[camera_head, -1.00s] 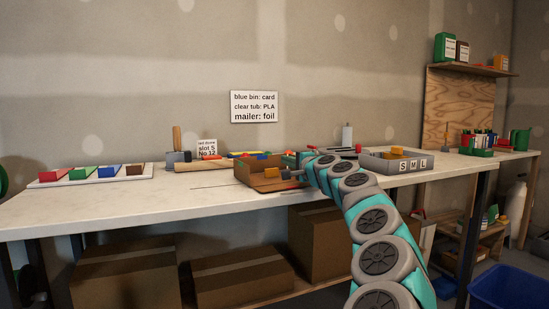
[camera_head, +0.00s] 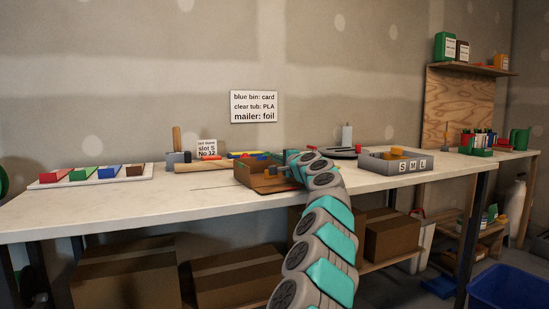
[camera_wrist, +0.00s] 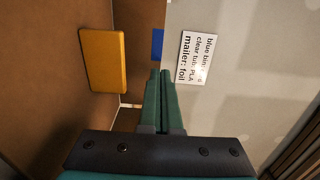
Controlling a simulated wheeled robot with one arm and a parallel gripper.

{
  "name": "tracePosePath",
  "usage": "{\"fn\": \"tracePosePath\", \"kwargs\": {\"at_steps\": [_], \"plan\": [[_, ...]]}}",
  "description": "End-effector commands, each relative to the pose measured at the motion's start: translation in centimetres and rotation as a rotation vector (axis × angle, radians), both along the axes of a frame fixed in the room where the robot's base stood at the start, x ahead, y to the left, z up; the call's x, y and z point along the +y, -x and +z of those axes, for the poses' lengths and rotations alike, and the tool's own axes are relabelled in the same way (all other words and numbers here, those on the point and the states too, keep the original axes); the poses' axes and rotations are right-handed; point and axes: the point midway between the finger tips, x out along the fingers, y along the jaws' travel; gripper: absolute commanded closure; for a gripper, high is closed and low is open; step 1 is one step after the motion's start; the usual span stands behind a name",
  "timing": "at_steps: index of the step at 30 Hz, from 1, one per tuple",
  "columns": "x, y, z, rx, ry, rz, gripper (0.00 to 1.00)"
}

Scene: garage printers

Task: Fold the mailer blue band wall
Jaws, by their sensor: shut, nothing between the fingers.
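The mailer (camera_head: 250,181) is an open brown cardboard box near the front edge of the bench. A yellow block (camera_head: 272,171) lies in it. The wrist view shows its brown inside (camera_wrist: 50,55), the yellow block (camera_wrist: 103,60) and a blue patch (camera_wrist: 157,44) on a brown wall, which looks like the blue band. My gripper (camera_head: 285,171) is at the right side of the mailer, its fingers shut and empty. In the wrist view the fingertips (camera_wrist: 160,73) are just below the blue patch; I cannot tell whether they touch the wall. My arm hides the mailer's right side.
A grey tray marked S M L (camera_head: 398,164) stands to the right. A white tray with coloured blocks (camera_head: 70,177) lies at the left. A wall sign (camera_head: 254,106) reads "mailer: foil". The white bench top (camera_head: 130,203) is clear left of the mailer.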

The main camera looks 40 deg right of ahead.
Motion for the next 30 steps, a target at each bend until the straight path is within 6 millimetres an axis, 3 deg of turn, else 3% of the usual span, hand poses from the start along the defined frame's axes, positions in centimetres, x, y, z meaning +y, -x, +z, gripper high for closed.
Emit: {"fn": "tracePosePath", "kwargs": {"at_steps": [11,30], "plan": [[-0.11,-0.90,-0.01,0.000,0.001,0.001,1.00],[-0.17,-0.58,0.44,0.043,-0.008,0.002,1.00]]}}
